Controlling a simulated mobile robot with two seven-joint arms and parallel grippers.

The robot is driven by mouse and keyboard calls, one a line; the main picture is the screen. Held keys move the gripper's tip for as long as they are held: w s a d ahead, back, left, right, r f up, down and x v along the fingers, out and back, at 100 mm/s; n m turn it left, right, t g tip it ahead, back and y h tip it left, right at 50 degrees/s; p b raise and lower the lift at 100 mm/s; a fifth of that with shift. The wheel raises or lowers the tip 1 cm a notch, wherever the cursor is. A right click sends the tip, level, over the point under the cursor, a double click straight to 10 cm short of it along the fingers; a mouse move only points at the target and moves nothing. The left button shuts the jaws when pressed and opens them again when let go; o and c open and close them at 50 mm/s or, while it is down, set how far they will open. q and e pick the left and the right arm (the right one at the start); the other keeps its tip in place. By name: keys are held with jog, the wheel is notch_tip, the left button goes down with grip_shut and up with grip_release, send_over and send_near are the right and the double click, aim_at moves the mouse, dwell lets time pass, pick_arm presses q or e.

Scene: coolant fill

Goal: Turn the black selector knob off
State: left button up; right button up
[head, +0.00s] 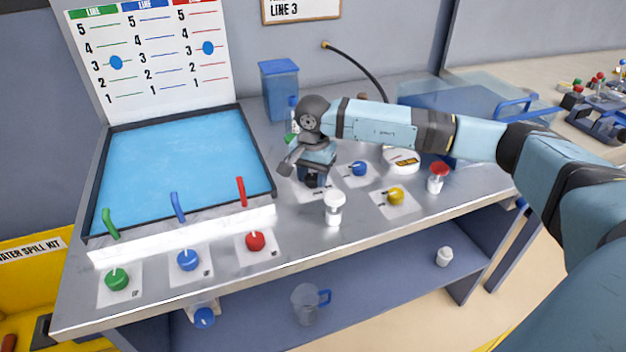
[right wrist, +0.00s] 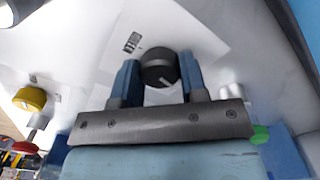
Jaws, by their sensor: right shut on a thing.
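The black selector knob (right wrist: 158,67) sits on a white plate with a small printed label, between the two blue fingers of my right gripper (right wrist: 161,78). The fingers are shut on it, one on each side. A pale mark shows on the knob, but its setting is not clear. In the head view my right gripper (head: 315,166) points down onto the bench, and the black knob (head: 313,181) shows only partly beneath it. My left gripper is not in view.
A blue knob (head: 358,168) and a yellow knob (head: 396,196) are close by on the right. A white-capped jar (head: 333,208) stands in front, and a red-capped jar (head: 437,177) at right. A blue tank (head: 190,160) lies left. Green, blue and red knobs line the front.

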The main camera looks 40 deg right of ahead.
aim_at(313, 176)
jog(key=shift+n, duration=0.6)
jog(key=shift+n+b, duration=0.4)
jog(key=o, duration=0.9)
notch_tip(313, 176, up, 14)
jog(key=shift+f+p, duration=0.1)
jog(key=shift+p, duration=0.4)
